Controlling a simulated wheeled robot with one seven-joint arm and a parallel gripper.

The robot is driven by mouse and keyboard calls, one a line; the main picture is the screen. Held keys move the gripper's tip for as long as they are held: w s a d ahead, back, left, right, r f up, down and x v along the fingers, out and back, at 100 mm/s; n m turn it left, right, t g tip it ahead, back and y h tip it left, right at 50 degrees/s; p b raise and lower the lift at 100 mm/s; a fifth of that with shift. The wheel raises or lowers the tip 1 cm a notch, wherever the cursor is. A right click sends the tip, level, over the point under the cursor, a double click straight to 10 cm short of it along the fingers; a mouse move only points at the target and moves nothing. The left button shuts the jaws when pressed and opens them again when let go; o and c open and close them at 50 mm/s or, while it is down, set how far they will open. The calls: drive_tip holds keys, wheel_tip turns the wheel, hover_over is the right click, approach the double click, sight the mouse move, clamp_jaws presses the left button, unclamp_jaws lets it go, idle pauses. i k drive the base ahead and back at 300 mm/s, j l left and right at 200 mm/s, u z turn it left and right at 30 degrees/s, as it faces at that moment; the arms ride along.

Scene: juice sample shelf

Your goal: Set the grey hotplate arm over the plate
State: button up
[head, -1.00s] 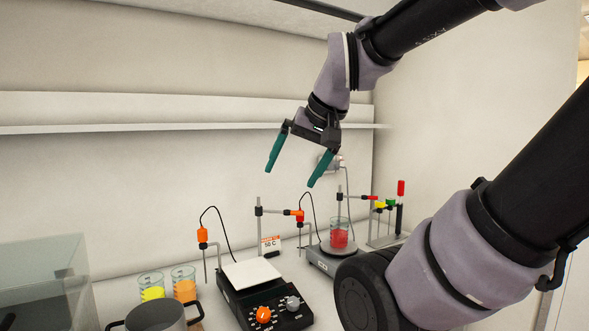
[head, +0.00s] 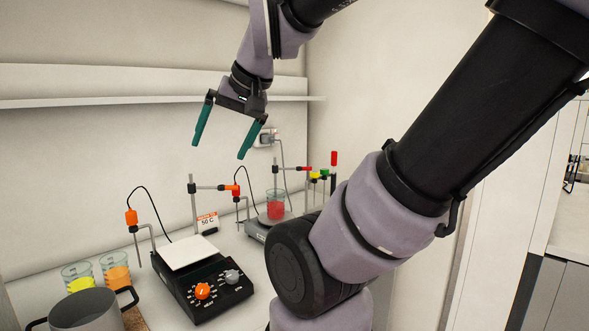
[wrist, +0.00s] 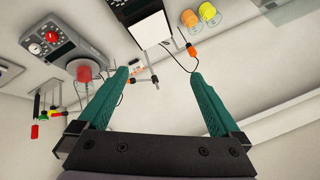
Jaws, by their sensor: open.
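The grey hotplate (head: 256,230) stands at the back of the bench with a beaker of red liquid (head: 276,208) on its plate. Behind the beaker rises a thin stand whose grey arm (head: 289,168) points right and ends in an orange-red tip, beside rather than over the beaker. A second stand arm (head: 210,187) with a red-orange clamp is left of it, behind the black hotplate. My gripper (head: 222,148) is open and empty, high above the bench and apart from everything. In the wrist view the grey hotplate (wrist: 50,35) is at upper left, beyond the open fingers (wrist: 158,80).
A black hotplate (head: 205,290) with a white top (head: 188,252) and an orange probe (head: 131,216) stands front left. Yellow (head: 80,284) and orange beakers (head: 117,276) and a grey pot (head: 85,312) are left. Coloured sticks (head: 324,175) stand right. A wall shelf (head: 100,101) runs behind.

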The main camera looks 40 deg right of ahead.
sight(275, 168)
drive_tip(key=l+z, duration=0.1)
drive_tip(key=l, duration=1.4)
